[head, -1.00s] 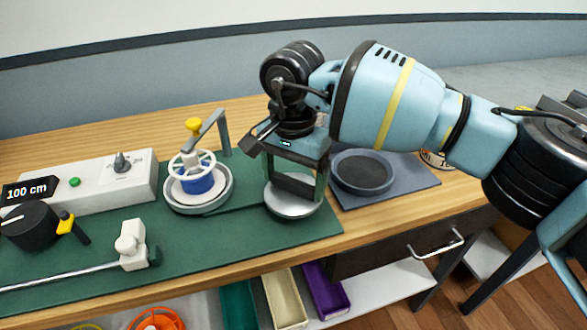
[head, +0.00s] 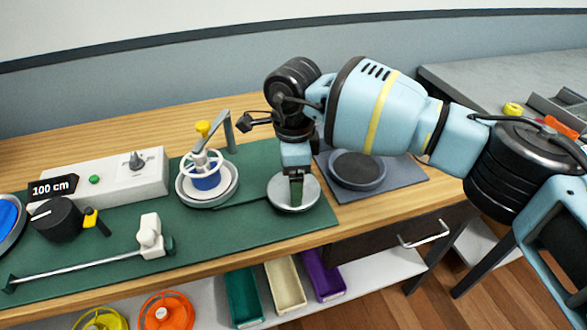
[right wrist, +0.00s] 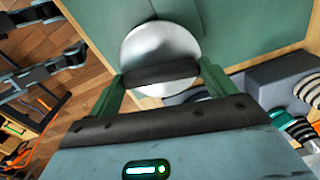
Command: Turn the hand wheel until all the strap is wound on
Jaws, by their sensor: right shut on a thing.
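The hand wheel is a round silver disc (head: 283,203) on the green mat; in the right wrist view its silver face (right wrist: 160,42) shows below a dark grip bar (right wrist: 160,73). My right gripper (head: 296,190) points down over the wheel, its two green fingers shut on the ends of that bar. A white spoked reel (head: 205,163) with a blue band (head: 207,182) stands in a grey dish left of the wheel. Whether that band is the strap I cannot tell. A display (head: 53,188) reads 100 cm. My left gripper is out of view.
A yellow-knobbed arm (head: 204,128) stands beside the reel. A white control box (head: 105,180), black knob (head: 55,219) and rail with a white slider (head: 150,236) are at left. A dark round dish (head: 357,170) lies right of the wheel. Coloured bins (head: 285,285) are below.

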